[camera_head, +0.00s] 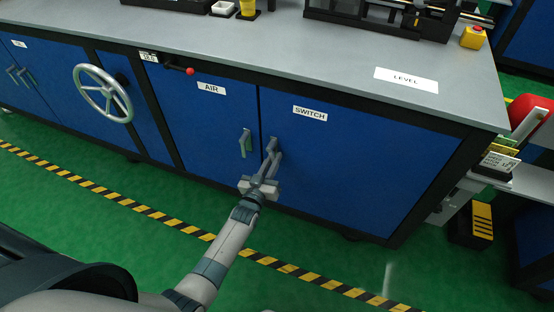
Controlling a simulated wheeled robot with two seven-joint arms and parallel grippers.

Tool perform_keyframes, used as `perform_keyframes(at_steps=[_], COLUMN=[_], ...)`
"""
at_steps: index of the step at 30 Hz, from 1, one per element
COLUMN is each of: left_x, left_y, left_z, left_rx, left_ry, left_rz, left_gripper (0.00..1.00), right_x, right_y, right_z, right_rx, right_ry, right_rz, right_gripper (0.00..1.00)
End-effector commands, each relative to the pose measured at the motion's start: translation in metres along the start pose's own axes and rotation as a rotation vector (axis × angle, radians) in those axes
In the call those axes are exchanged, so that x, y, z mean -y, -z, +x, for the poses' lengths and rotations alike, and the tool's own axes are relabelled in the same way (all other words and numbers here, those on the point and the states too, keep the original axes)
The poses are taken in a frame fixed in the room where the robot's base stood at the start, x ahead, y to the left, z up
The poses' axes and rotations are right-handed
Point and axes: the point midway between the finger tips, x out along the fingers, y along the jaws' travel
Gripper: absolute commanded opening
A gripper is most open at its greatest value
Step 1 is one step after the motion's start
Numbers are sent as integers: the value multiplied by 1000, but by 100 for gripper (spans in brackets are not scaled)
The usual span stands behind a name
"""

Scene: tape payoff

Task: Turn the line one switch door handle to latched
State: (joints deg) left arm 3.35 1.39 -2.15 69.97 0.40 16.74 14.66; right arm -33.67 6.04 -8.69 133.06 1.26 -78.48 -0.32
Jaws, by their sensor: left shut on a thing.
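The switch door (345,165) is a blue cabinet door with a white SWITCH label (310,113). Its grey handle (273,146) is near the door's left edge and partly hidden by my gripper. My left gripper (270,160) is shut on this handle, its arm reaching up from the lower left. The handle looks roughly upright with a slight tilt, but its exact angle is hard to tell. The door looks closed, flush with the cabinet front. My right gripper is not in view.
The AIR door (210,120) with its own handle (245,142) is just left. A handwheel (103,93) and a red-knobbed lever (189,71) are farther left. The grey bench top (300,55) overhangs the doors. Green floor (330,255) in front is clear, with striped tape.

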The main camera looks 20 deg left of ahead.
Motion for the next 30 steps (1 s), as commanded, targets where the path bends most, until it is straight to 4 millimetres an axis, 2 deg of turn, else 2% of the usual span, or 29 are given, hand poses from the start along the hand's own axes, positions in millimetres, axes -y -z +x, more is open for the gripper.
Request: perform_keyframes(at_steps=[11, 27, 28, 30], left_x=[12, 14, 14, 14], left_y=[0, 1, 1, 1], left_z=[0, 0, 0, 0], left_rx=[2, 2, 2, 2], left_ry=[0, 0, 0, 0], left_rz=[217, 255, 255, 254], left_gripper=[0, 0, 15, 31], right_x=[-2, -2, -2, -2], right_y=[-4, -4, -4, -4], right_z=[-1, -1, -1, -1], right_rx=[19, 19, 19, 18], right_ry=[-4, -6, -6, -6], right_rz=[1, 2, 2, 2], right_gripper=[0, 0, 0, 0])
